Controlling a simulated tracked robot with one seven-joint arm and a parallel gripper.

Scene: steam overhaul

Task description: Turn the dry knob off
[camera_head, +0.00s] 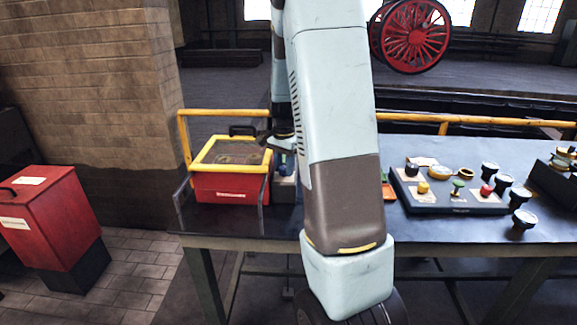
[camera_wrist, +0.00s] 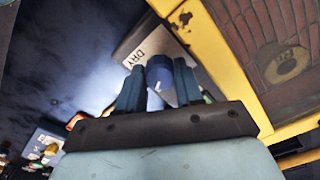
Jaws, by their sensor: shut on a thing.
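The blue dry knob (camera_wrist: 160,74) sits beside a white label reading DRY (camera_wrist: 147,46) in the wrist view. My gripper (camera_wrist: 157,82) is shut on the knob, with one dark blue finger on each side. A white mark shows on the knob's face. In the head view my gripper (camera_head: 282,146) points down at a small grey box (camera_head: 285,188) on the table, right of a red box (camera_head: 230,188). My arm hides part of this area, and the knob is small there.
The red box has a yellow frame (camera_wrist: 226,62) close beside my gripper. A yellow rail (camera_head: 225,113) runs along the table's back. A panel with coloured knobs (camera_head: 455,203) and several loose gauges stand on the right. A red bin (camera_head: 47,215) stands on the floor at left.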

